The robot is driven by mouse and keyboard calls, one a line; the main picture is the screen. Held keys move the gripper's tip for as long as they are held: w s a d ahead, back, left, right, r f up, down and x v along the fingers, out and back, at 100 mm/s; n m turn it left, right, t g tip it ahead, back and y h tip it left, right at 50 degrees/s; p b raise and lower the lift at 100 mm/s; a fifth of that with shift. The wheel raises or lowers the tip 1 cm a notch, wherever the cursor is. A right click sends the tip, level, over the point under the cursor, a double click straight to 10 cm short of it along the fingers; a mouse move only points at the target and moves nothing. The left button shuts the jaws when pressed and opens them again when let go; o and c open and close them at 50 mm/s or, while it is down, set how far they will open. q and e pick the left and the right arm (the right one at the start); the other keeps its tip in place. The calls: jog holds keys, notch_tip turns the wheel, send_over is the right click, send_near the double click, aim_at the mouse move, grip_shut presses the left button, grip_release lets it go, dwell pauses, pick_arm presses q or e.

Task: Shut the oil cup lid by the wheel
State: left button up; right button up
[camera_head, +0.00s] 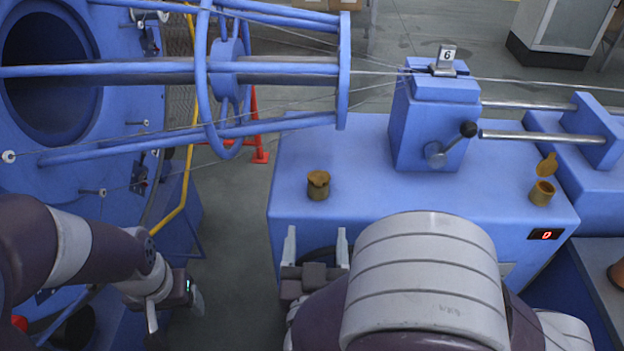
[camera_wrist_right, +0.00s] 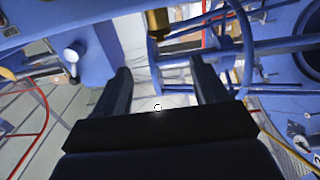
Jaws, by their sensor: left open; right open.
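A small brass oil cup (camera_head: 318,190) stands on the left part of the blue machine bed, close to the blue ringed wheel (camera_head: 203,80). Its brown lid (camera_head: 319,177) lies over the top and looks down or nearly so. A brass cup shows at the top of the right wrist view (camera_wrist_right: 158,22). A second oil cup (camera_head: 541,195) stands at the bed's right end, its lid (camera_head: 547,165) raised. My right gripper (camera_head: 316,247) is open and empty, in front of the left cup and apart from it. My left gripper (camera_head: 175,308) is open at lower left, away from both cups.
Behind stands a blue block (camera_head: 435,120) with a black-knobbed lever (camera_head: 452,143) and a tag marked 6. Thin wires run across above. A red stand (camera_head: 258,140) is on the floor behind the bed's left end.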

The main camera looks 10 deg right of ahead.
aim_at(318, 189)
jog(key=w, duration=0.3)
jog(key=w+d+b, duration=0.1)
jog(key=w, duration=0.3)
jog(key=w+d, duration=0.1)
jog(key=w, duration=0.3)
jog(key=shift+d, duration=0.1)
jog(key=shift+s, duration=0.1)
jog(key=c, duration=1.1)
jog(key=shift+o, duration=0.2)
notch_tip(318, 189, down, 2)
jog(key=t+b, duration=0.1)
jog(key=b, duration=0.2)
jog(key=t+b, duration=0.1)
jog(key=b, duration=0.3)
jog(key=shift+f+t+h, duration=0.2)
jog(key=shift+t+h, duration=0.1)
jog(key=shift+r+b, duration=0.1)
jog(key=shift+b, duration=0.2)
jog(key=shift+r, duration=0.2)
